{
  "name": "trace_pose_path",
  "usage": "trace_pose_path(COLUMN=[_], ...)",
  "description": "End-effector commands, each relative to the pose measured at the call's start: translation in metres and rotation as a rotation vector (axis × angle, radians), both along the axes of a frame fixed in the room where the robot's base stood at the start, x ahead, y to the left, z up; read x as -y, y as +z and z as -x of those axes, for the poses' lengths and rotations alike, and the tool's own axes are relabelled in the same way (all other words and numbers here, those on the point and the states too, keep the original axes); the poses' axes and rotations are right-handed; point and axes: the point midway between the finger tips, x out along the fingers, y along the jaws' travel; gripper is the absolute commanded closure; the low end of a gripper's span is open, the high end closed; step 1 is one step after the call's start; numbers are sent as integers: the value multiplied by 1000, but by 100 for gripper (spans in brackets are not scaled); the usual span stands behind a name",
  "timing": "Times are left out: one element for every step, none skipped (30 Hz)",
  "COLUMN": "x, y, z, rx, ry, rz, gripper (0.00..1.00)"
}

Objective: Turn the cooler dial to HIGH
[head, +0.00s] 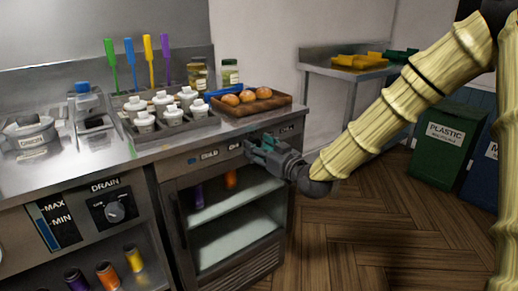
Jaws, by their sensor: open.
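The cooler (240,272) is the under-counter cabinet with a see-through front and shelves inside. Its control strip (208,155) runs just under the counter edge, with small lettering too small to read surely. My gripper (259,150) is in front of the right part of this strip, fingers pointing left toward the panel. It is open. I cannot tell whether its fingers touch anything. The cooler dial cannot be made out; my gripper may be covering it, so its setting is not visible.
A separate DRAIN dial (115,211) sits on the left cabinet. Above the cooler, the counter holds a wooden tray (224,107) of buns and a rack (150,135) of white-capped bottles. A green PLASTIC bin (440,150) stands at right. The wooden floor before the cooler is clear.

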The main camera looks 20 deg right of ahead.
Motion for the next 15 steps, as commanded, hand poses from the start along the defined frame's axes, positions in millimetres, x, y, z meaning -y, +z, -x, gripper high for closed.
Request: trace_pose_path(x=[0, -1, -1, -1, -1, -1, -1, 0, 0, 0, 0, 0, 0, 0, 0], y=[0, 0, 0, 0, 0, 0, 0, 0, 0, 0, 0, 0, 0, 0, 0], z=[-1, -1, -1, -1, -1, -1, -1, -1, -1, -1, -1, -1, -1, -1, -1], rx=[0, 0, 0, 0, 0, -1, -1, -1, -1, -1, -1, -1, -1, -1, -1], ry=[0, 0, 0, 0, 0, 0, 0, 0, 0, 0, 0, 0, 0, 0, 0], rz=[0, 0, 0, 0, 0, 0, 0, 0, 0, 0, 0, 0, 0, 0, 0], gripper=[43, 43, 43, 43, 43, 43, 43, 43, 49, 54, 60, 67, 73, 78, 85])
